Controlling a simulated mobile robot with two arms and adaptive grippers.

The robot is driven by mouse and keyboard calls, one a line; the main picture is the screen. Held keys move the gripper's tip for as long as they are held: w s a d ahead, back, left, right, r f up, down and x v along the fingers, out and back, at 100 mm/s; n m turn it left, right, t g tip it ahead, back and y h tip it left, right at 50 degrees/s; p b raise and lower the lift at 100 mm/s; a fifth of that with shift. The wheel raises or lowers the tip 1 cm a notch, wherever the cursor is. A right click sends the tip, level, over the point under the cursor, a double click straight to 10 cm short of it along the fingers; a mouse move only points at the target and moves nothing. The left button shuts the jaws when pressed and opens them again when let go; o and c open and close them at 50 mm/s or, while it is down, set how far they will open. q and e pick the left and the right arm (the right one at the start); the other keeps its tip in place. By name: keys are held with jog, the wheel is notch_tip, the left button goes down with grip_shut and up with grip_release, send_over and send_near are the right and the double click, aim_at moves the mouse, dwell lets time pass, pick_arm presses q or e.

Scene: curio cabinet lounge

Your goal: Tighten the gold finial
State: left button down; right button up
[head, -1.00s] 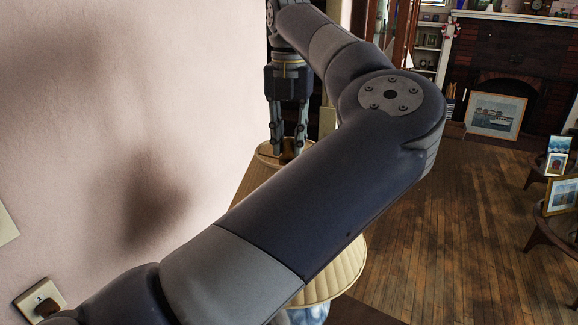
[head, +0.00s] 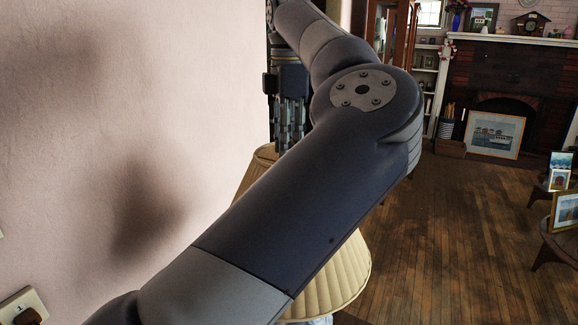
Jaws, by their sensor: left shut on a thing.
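A table lamp with a cream pleated lampshade (head: 342,275) stands by the wall, mostly hidden behind my left arm. The rim of its top shows at the upper left of the shade (head: 264,154). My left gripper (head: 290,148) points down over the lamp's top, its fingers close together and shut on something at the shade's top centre. The gold finial itself is hidden by the fingers and my arm; from the place, it is what the fingers hold. My right gripper is not in view.
A pale wall (head: 130,130) runs close along the left, with a socket and plug (head: 22,308) low down. Wooden floor (head: 450,230) lies open to the right. Side tables with framed pictures (head: 562,212) stand at the right edge, a fireplace (head: 515,85) behind.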

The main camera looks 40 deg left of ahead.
pick_arm(q)
jog(key=c, duration=1.4)
grip_release()
jog(key=shift+c, duration=0.2)
